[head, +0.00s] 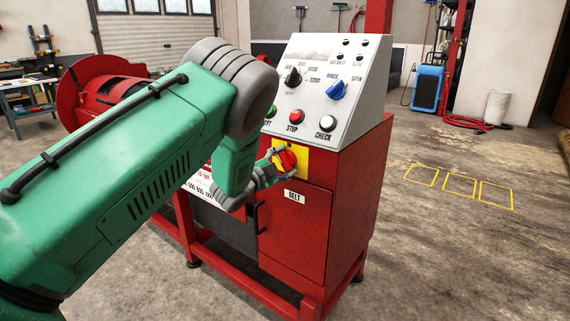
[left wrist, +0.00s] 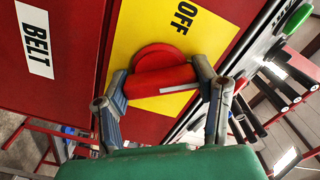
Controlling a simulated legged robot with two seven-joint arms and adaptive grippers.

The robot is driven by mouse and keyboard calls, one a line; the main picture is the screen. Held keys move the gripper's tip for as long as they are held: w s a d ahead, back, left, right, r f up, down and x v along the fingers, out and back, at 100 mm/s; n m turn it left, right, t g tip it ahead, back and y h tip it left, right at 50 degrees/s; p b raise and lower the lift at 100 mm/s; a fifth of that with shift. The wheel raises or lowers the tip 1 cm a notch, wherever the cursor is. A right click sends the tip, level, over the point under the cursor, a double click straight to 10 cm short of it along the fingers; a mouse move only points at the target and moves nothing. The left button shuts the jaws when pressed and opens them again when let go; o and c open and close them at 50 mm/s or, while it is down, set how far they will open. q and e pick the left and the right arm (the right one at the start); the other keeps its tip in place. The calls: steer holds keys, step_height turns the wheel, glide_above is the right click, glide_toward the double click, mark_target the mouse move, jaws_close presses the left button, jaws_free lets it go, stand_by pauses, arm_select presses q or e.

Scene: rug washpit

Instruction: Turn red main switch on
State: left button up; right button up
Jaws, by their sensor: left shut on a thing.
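The red main switch (head: 288,160) is a round knob with a raised grip bar on a yellow plate (left wrist: 205,22), on the front of the red cabinet. The plate bears the word OFF in the left wrist view. My left gripper (left wrist: 160,80) is shut on the switch's red grip bar (left wrist: 160,79), one finger at each end of the bar. In the head view the left gripper (head: 278,164) reaches the switch from the left and hides part of the plate. My right gripper is in neither view.
Above the switch, the sloped grey panel (head: 318,60) carries a red STOP button (head: 296,116), a white CHECK button (head: 327,123), a black knob (head: 292,76) and a blue knob (head: 336,89). A BELT label (head: 295,197) sits below.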

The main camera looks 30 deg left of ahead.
arm_select(q)
steer(key=m, duration=0.3)
steer(key=shift+s+f+m+b, duration=0.1)
steer(key=shift+f+m+b, duration=0.2)
steer(key=shift+f+b, duration=0.05)
steer(key=shift+d+f+m+b, duration=0.1)
steer(key=shift+m+b, duration=0.4)
steer(key=shift+m, duration=1.1)
steer(key=o, duration=1.2)
steer(key=shift+r, duration=0.2)
